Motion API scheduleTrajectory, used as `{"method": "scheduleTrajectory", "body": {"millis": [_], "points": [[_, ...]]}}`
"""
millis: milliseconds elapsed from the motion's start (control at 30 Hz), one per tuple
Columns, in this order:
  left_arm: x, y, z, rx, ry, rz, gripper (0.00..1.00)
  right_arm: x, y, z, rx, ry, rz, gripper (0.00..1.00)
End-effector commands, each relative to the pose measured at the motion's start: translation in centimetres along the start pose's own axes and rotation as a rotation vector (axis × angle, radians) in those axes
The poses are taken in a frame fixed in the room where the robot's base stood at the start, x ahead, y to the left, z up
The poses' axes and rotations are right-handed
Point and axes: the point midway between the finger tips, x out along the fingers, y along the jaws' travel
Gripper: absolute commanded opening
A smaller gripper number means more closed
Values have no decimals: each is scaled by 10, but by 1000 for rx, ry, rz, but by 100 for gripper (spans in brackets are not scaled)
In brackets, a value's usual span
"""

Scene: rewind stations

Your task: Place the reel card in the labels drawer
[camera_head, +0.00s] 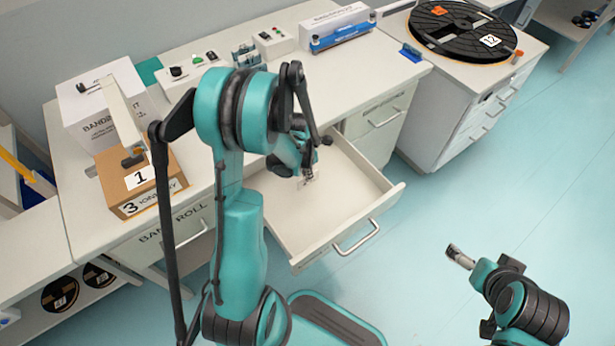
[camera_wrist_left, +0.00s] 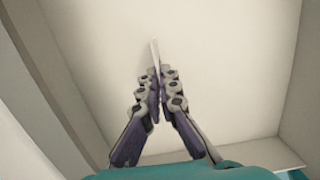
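My left gripper (camera_head: 305,177) is inside an open, pale drawer (camera_head: 345,222) under the workbench. In the left wrist view the fingers (camera_wrist_left: 158,100) are shut on a thin white card, seen edge-on (camera_wrist_left: 155,52), which I take for the reel card. The card stands out past the fingertips, over the pale drawer floor (camera_wrist_left: 225,60). Whether it touches the floor is unclear. The drawer's front label does not show. My right gripper (camera_head: 460,257) is over the open floor at the right, too small to tell open from shut.
A closed drawer marked BAND ROLL (camera_head: 150,243) is left of the open one, and another closed drawer (camera_head: 380,120) is right. Boxes and a small control panel (camera_head: 193,70) stand on the bench. A black reel (camera_head: 463,30) lies on the right cabinet. The right floor is clear.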

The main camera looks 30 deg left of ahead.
Motion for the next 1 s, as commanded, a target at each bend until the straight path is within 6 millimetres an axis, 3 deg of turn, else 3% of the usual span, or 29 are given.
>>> {"method": "scheduleTrajectory", "body": {"millis": [367, 467, 833, 1000], "points": [[6, 0, -1, 0, 0, 0, 0, 4, 0, 3, 0, 0, 0, 100], [4, 0, -1, 0, 0, 0, 25, 3, 0, 2, 0, 0, 0, 100], [1, 0, 0, 0, 0, 0, 26, 0, 0, 0, 0, 0, 0, 100], [-26, 0, 0, -1, 0, 0, 26, -10, 0, -8, 0, 0, 0, 100]]}}
